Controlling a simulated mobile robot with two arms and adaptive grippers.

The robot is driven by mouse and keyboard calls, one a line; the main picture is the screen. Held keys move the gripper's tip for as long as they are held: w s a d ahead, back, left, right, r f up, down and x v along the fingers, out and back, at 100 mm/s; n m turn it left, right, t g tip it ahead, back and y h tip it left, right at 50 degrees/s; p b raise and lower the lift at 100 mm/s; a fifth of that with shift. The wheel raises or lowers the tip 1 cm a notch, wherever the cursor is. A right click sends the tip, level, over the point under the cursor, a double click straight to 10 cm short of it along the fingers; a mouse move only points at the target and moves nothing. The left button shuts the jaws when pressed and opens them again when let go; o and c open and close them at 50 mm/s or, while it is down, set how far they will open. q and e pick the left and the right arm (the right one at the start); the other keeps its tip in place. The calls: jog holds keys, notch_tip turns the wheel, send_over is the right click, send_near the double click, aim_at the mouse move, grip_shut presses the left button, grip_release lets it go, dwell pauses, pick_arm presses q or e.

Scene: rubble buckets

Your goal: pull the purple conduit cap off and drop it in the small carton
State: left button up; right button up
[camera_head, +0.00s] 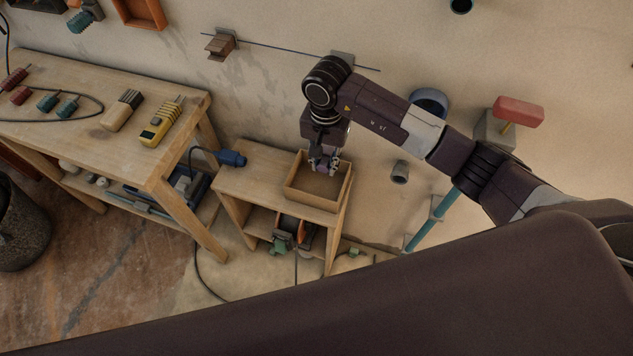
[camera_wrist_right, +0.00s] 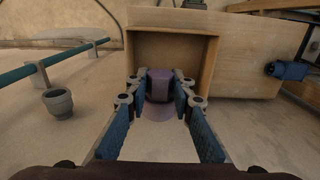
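The purple conduit cap (camera_wrist_right: 160,85) sits between the fingertips of my right gripper (camera_wrist_right: 160,88) in the wrist view, with a finger against each side. In the head view my right gripper (camera_head: 324,163) points down over the small carton (camera_head: 312,200), and only a little purple shows at its tips. The carton is an open brown box on top of a low wooden stand. Its side wall (camera_wrist_right: 211,66) also shows in the wrist view, with the cap in front of its opening. My left gripper is not in view.
A blue plug (camera_head: 232,158) lies on the stand (camera_head: 252,176) left of the carton. A grey open stub (camera_head: 400,172) and a teal pipe (camera_head: 432,220) are right of it. A workbench (camera_head: 90,130) with a yellow meter (camera_head: 161,125) stands at left.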

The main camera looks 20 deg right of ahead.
jog(key=o, duration=0.5)
notch_tip(320, 180, up, 12)
dwell(0.4)
dwell(0.4)
